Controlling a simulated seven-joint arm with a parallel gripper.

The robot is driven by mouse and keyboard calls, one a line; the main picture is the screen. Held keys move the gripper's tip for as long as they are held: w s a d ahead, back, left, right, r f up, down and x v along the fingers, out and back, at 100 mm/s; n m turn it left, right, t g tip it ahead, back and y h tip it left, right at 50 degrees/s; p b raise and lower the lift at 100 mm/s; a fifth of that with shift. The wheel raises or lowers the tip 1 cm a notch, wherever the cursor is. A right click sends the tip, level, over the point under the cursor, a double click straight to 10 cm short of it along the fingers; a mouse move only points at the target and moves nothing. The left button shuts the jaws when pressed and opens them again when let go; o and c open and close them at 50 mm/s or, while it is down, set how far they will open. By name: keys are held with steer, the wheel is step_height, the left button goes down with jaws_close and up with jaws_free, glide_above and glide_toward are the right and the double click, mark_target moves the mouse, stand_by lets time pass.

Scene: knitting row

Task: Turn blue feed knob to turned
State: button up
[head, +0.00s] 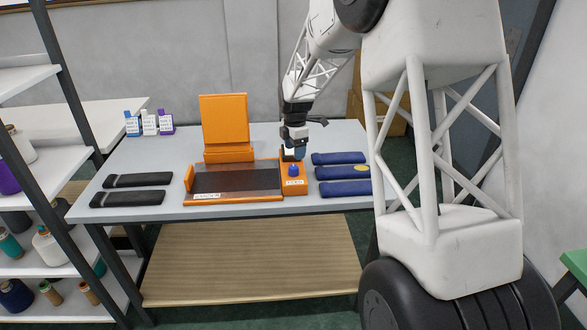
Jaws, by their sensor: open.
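The blue feed knob (293,170) sits on top of an orange block labelled with a white tag (294,182), at the right end of the orange machine with a dark bed (237,180). My gripper (293,154) points down just behind and above the knob, over the back of the orange block. Its fingers are small and partly dark in this view. I cannot tell whether it touches the block. The knob's front is in plain view, and its angle is too small to read.
An orange upright panel (225,120) stands behind the bed. Blue rolls (342,188) lie close on the right, one with a yellow patch. Two black rolls (128,199) lie at left. Small labelled boxes (150,124) stand at the back left of the grey table (180,150).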

mark_target(294, 167)
steer(key=shift+w+a+f+n, duration=0.15)
steer(key=shift+w+f+n, duration=0.15)
steer(key=shift+w+f, duration=0.25)
steer(key=shift+f, duration=0.1)
steer(key=shift+f, duration=3.75)
steer(key=shift+c, duration=0.3)
steer(key=c, duration=0.9)
steer(key=shift+o, duration=0.2)
